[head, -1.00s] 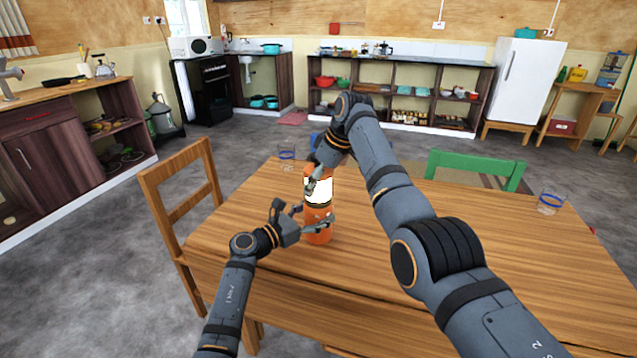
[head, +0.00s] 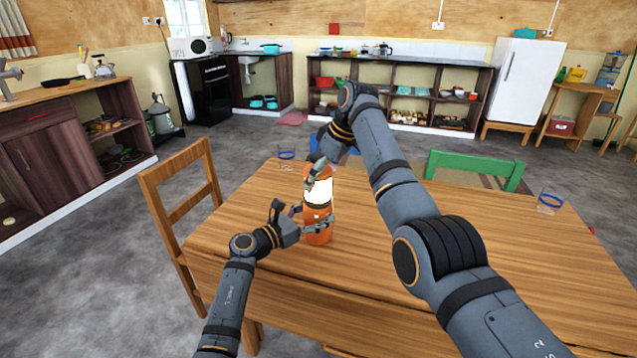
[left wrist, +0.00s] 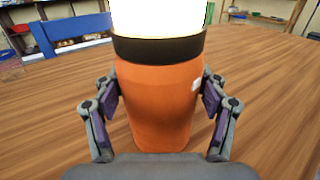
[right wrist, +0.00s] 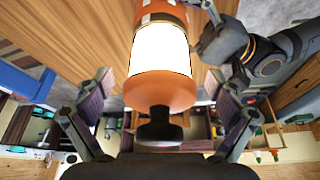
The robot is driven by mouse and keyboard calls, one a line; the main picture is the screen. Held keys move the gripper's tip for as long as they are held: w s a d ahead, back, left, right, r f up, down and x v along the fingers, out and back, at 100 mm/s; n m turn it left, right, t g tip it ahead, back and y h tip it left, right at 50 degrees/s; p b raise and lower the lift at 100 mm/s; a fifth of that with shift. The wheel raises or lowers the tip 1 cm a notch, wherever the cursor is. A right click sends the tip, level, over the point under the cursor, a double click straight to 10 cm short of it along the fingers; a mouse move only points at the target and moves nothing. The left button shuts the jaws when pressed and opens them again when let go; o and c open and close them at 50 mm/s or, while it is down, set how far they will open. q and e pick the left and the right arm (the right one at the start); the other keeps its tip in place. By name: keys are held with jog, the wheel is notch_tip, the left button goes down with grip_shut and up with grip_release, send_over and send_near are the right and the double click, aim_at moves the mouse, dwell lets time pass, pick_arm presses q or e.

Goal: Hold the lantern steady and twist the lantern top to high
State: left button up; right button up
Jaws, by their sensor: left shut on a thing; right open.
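The lantern (head: 318,225) stands upright on the wooden table, with an orange body, a black band, a glowing white section and an orange top. My left gripper (head: 304,222) is shut on the lantern's orange body; in the left wrist view its pads (left wrist: 160,98) sit on either side of the body (left wrist: 160,110). My right gripper (head: 316,172) is at the lantern top. In the right wrist view it (right wrist: 165,105) is open, with the orange top (right wrist: 160,90) and a dark knob between its fingers, gaps showing on both sides.
The table (head: 440,255) is mostly bare around the lantern. One glass (head: 286,153) stands near the far left edge and another glass (head: 550,200) near the right edge. A wooden chair (head: 180,200) is at the left, a green chair (head: 475,165) and a blue chair behind.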

jog(key=v, duration=0.9)
jog(key=shift+r, duration=0.3)
jog(key=shift+s+d, duration=0.1)
jog(key=shift+d, duration=0.05)
pick_arm(q)
jog(key=o, duration=1.7)
jog(key=v, duration=1.2)
pick_arm(e)
jog(key=shift+r, duration=0.1)
